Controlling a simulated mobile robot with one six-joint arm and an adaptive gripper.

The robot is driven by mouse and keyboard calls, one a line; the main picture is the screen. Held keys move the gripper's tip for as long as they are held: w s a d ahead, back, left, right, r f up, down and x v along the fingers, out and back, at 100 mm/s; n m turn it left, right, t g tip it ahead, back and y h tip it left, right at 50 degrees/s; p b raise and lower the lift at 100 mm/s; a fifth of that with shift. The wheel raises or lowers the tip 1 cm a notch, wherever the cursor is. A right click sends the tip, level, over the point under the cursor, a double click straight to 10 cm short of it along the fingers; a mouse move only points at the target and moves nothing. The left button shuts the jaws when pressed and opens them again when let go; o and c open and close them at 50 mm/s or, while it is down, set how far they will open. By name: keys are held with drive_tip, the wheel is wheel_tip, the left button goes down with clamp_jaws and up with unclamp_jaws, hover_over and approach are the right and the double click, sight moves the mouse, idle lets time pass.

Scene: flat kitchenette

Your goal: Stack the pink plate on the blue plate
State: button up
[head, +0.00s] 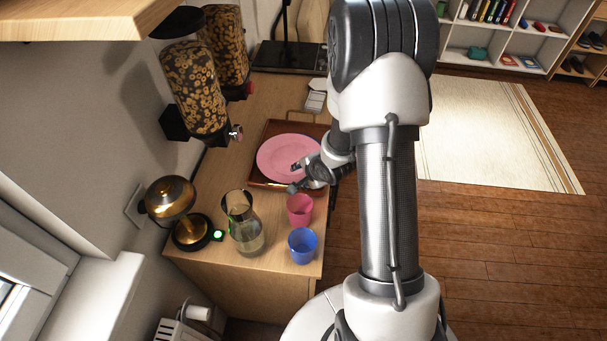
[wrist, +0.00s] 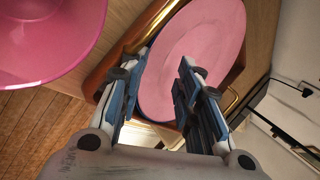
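The pink plate (head: 284,158) lies on a brown wooden tray (head: 258,182) on the counter. It also shows in the wrist view (wrist: 200,48), partly behind my fingers. My gripper (head: 294,177) is over the plate's near right part in the head view. In the wrist view my gripper (wrist: 165,62) is open, its two fingers apart with plate surface visible between them. Nothing is visibly held. Whether a fingertip touches the plate, I cannot tell.
A pink cup (head: 300,209) and a blue cup (head: 302,245) stand on the counter before the tray. A glass pitcher (head: 245,230) and a brass lamp (head: 172,205) stand to their left. Cereal dispensers (head: 193,88) hang on the left wall.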

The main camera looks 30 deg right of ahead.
drive_tip(key=shift+s, duration=0.1)
drive_tip(key=v, duration=1.2)
drive_tip(key=s+a+r+n+h, duration=0.1)
drive_tip(key=s+r+n+h, duration=0.35)
drive_tip(key=r, duration=0.85)
drive_tip(key=s+a+r+n+g+y, duration=0.1)
drive_tip(key=s+a+r+n+y, duration=0.1)
drive_tip(key=s+a+n, duration=0.4)
drive_tip(key=s+a+r+n+g+y, duration=0.1)
drive_tip(key=s+a+r+n+y, duration=0.1)
drive_tip(key=s+a+n, duration=0.4)
drive_tip(key=s+r+n, duration=0.1)
drive_tip(key=s, duration=0.2)
drive_tip(key=shift+a+r, duration=0.2)
drive_tip(key=shift+r, duration=0.2)
